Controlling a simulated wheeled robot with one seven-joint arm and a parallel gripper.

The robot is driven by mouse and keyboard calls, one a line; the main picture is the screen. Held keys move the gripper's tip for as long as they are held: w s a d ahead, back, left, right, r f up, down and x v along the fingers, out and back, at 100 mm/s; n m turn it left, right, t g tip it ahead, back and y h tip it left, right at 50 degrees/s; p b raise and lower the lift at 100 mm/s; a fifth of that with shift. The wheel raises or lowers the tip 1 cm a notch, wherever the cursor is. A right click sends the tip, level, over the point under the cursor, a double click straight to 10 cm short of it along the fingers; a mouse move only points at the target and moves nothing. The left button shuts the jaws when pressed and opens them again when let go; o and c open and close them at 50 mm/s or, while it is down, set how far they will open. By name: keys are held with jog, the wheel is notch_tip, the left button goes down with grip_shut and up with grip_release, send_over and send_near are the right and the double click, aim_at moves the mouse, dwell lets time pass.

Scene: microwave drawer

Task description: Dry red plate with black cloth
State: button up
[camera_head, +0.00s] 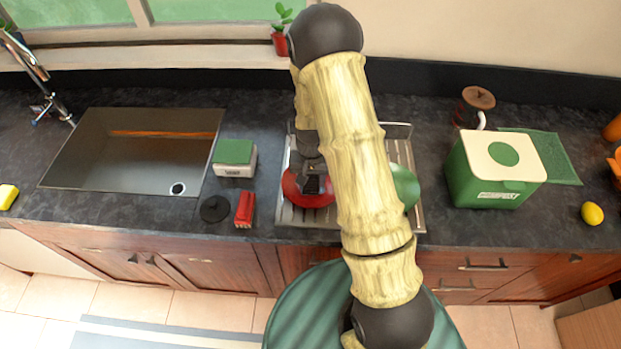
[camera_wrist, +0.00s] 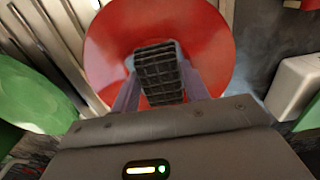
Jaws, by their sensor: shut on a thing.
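The red plate (camera_head: 293,191) stands in the metal dish rack (camera_head: 291,215), left of my arm. In the wrist view the red plate (camera_wrist: 215,45) fills the upper middle, its face towards the camera. My gripper (camera_head: 314,184) is right in front of the plate. In the wrist view my gripper (camera_wrist: 157,78) is shut on a dark, grid-textured piece, which looks like the black cloth (camera_wrist: 158,72). The cloth overlaps the plate's middle and lower part; whether it touches the plate I cannot tell. My gripper hides part of the plate in the head view.
A green plate (camera_head: 405,187) stands in the rack, partly behind my arm. A green compost bin (camera_head: 492,180) stands to the right.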

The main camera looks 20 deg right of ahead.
jog(key=shift+s+d+r, duration=0.1)
jog(key=shift+s+d, duration=0.1)
jog(key=shift+d, duration=0.45)
jog(key=shift+a, duration=0.1)
jog(key=shift+w+a, duration=0.25)
jog(key=shift+a, duration=0.45)
jog(key=shift+d, duration=0.15)
jog(key=shift+s+d, duration=0.25)
jog(key=shift+d, duration=0.4)
jog(key=shift+a, duration=0.1)
